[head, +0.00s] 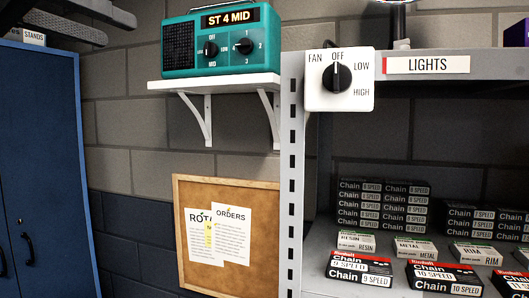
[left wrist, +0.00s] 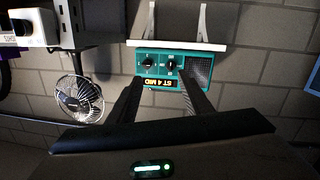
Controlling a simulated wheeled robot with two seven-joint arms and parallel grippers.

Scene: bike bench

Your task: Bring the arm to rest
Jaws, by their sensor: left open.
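My left gripper (head: 121,28) shows in the top left corner of the head view, with two grey fingers spread apart and nothing between them. In the left wrist view its two dark fingers (left wrist: 161,80) are also apart and empty. That view is upside down. The teal radio (left wrist: 172,70) shows beyond the fingertips there, with a gap I cannot judge. In the head view the radio (head: 210,40) stands on a white bracket shelf, right of the gripper, and its display reads ST 4 MID. My right gripper is in neither view.
A blue cabinet (head: 40,150) stands at left. A grey shelf unit (head: 292,200) with chain boxes (head: 358,270) is at right, with a white fan dial (head: 338,80) at OFF. A cork board (head: 262,270) hangs below the radio. A fan (left wrist: 83,95) shows in the wrist view.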

